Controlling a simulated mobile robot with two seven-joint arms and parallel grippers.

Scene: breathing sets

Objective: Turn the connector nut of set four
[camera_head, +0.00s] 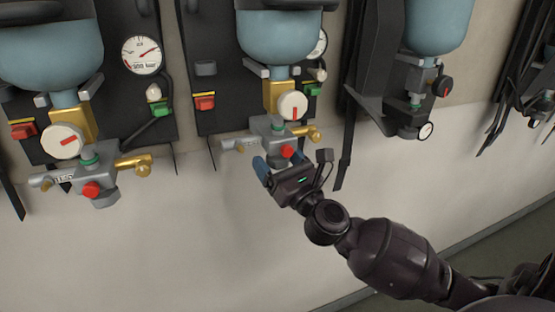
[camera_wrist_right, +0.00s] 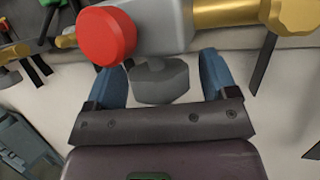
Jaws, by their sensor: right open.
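The breathing set in the middle of the head view has a grey valve block (camera_head: 270,130) with a red knob (camera_head: 287,151) and brass fitting. My right gripper (camera_head: 281,167) is just below this block. In the right wrist view, a grey many-sided connector nut (camera_wrist_right: 160,82) hangs below the block, beside the red knob (camera_wrist_right: 106,36). The blue fingers of my right gripper (camera_wrist_right: 164,78) are open, one on each side of the nut, with visible gaps. In the head view the nut is hidden by the gripper. My left gripper is not in view.
Another set with a blue cylinder (camera_head: 50,45) and a grey valve block (camera_head: 98,178) hangs at left. More sets hang at right, with loose black straps (camera_head: 346,145). A gauge (camera_head: 142,55) shows on the left backplate. The pale wall (camera_head: 180,240) below is clear.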

